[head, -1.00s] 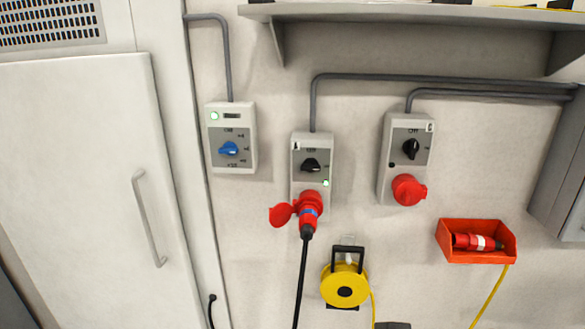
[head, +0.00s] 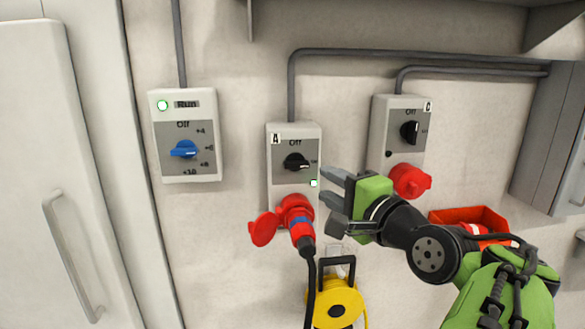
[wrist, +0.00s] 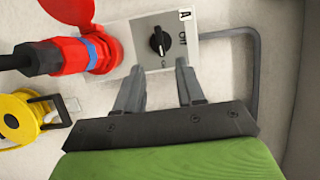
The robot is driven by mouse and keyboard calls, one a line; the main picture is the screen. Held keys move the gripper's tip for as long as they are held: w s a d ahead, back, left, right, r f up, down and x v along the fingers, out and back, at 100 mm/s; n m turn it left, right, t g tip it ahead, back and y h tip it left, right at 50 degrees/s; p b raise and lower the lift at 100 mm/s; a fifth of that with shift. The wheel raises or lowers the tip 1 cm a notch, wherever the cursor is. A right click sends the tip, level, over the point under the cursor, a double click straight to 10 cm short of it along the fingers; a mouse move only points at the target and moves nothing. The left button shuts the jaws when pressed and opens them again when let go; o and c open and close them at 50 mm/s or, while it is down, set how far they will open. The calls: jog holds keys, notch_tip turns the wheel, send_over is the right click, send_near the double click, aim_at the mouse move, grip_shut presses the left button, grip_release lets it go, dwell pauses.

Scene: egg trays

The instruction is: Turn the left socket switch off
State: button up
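The left socket box, marked A (head: 277,150), is on the wall with a black rotary switch (head: 296,162). My gripper (head: 330,185) is open and empty, just right of the box in the head view. In the wrist view the switch (wrist: 160,42) shows ahead of and between the two fingertips (wrist: 160,82), apart from them.
A second socket box, marked C (head: 421,112), is to the right, its red lid shut. A thermostat box (head: 185,125) with a blue knob is at left. A yellow cable reel (head: 335,303) hangs below. A red holder (head: 480,214) is partly behind my arm.

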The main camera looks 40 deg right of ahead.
aim_at(299, 167)
jog(key=x, duration=0.9)
jog(key=shift+w+d, duration=0.1)
jog(key=shift+w, duration=0.3)
grip_shut()
